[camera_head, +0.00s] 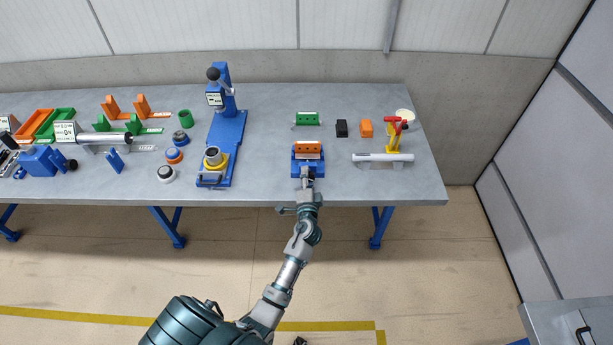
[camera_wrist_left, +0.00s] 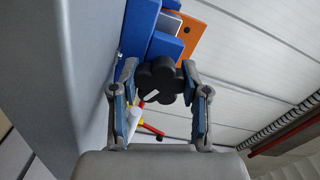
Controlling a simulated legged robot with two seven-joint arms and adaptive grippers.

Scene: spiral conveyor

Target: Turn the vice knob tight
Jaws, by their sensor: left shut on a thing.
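The blue vice (camera_head: 297,166) stands at the front edge of the grey workbench, with an orange block (camera_head: 308,147) in its jaws. My left gripper (camera_head: 308,181) reaches up to the vice's front side, and the vice knob is hidden behind it in the head view. In the left wrist view the black lobed vice knob (camera_wrist_left: 158,72) sits between the two fingers of my left gripper (camera_wrist_left: 160,84), which is shut on it. The blue vice body (camera_wrist_left: 138,30) and the orange block (camera_wrist_left: 190,32) show just beyond the knob. My right gripper is not in view.
A green-and-white block (camera_head: 307,118) lies behind the vice. Black (camera_head: 341,128) and orange (camera_head: 366,128) blocks lie to its right, near a red-and-yellow clamp (camera_head: 392,136). A blue press (camera_head: 228,130) stands to the left. Bare bench (camera_head: 335,188) lies right of the gripper.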

